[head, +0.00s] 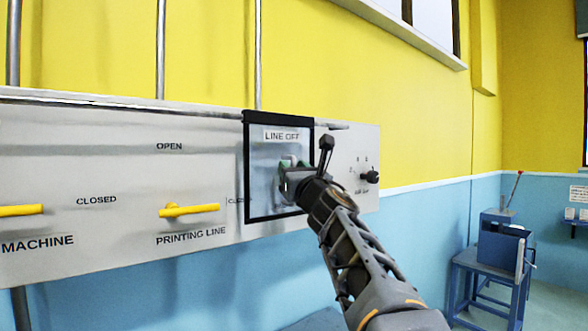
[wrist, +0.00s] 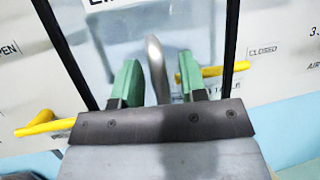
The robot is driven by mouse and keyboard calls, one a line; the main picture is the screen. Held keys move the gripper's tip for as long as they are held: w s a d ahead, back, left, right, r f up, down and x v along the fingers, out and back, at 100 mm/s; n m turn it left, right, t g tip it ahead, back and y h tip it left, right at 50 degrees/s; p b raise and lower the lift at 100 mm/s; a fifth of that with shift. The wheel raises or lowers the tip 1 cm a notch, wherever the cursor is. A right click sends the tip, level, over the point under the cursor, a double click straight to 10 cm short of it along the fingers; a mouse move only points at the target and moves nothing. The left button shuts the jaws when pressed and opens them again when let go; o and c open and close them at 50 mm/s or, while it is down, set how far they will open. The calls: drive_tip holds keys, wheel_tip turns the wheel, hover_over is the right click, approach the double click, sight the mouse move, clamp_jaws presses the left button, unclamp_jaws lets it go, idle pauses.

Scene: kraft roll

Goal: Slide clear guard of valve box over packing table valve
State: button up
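The clear guard (head: 265,165) is a black-framed pane marked LINE OFF, hanging in front of the grey valve panel. In the wrist view its right frame bar (wrist: 231,45) crosses a yellow lever (wrist: 212,71), which shows on both sides of the bar with CLOSED to its right. This may be the packing table valve; its label is mostly hidden, and my gripper blocks that spot in the head view. My gripper (wrist: 157,85) is open at the guard, its green fingers on either side of the grey metal handle (wrist: 156,65), with a visible gap at each side.
The printing line valve (head: 190,210) has a yellow lever left of the guard; the machine valve lever (head: 22,210) is farther left. A black knob (head: 370,177) is on the panel's right end. A rail (head: 120,102) runs along the panel top. A blue bench (head: 490,265) stands at right.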

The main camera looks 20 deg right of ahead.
clamp_jaws()
idle(0.3)
drive_tip(key=shift+d, duration=0.1)
